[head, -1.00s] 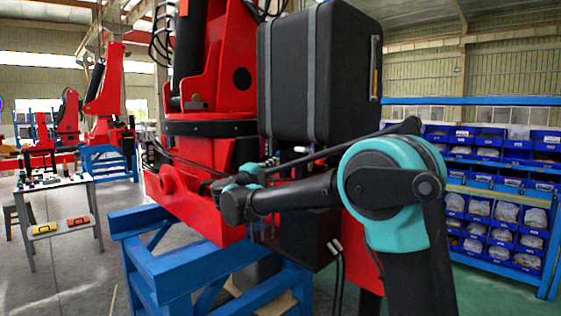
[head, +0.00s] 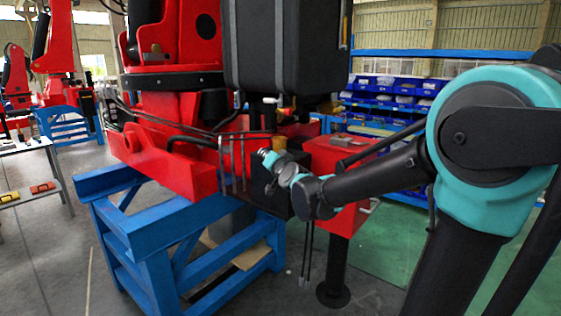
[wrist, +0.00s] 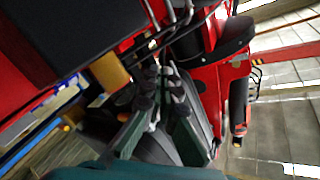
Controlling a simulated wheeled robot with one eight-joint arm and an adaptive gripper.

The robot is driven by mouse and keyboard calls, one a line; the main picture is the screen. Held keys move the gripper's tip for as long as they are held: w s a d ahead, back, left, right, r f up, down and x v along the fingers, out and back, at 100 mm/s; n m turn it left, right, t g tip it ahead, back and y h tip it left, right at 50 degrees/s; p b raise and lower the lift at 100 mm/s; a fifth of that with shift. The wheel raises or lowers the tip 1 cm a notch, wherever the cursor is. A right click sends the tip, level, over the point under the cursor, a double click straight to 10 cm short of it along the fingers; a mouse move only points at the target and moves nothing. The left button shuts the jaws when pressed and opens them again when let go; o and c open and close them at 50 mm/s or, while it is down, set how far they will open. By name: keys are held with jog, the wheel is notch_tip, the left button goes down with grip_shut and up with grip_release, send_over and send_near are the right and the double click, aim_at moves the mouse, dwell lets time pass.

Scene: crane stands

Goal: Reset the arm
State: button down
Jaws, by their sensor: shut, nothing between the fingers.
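My gripper (wrist: 164,84) shows in the wrist view with its dark fingers together and nothing between them. It is in front of the crane's hoses and black parts; I cannot tell how far away they are. In the head view my arm reaches from the right edge toward the picture's middle, with a large teal joint. The arm's far end is in front of the red crane (head: 155,162), near its levers and a black box-shaped part. The fingers themselves are not clear in that view.
The crane stands on a blue steel stand (head: 150,245). A large black tank (head: 285,45) hangs above the arm's end. A red box (head: 335,160) on a black post is close behind the arm. Blue bin shelves (head: 395,85) stand behind. Open floor (head: 50,270) lies at left.

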jog(key=s+d+f+n+g+h, duration=0.1)
jog(key=s+d+f+g+h, duration=0.2)
jog(key=s+d+f, duration=0.9)
jog(key=s+d+f+n+g+h, duration=0.2)
jog(key=s+d+f+g, duration=0.7)
jog(key=s+f, duration=0.9)
jog(key=d+f+h, duration=0.2)
jog(key=d, duration=0.1)
jog(key=shift+s+d, duration=0.25)
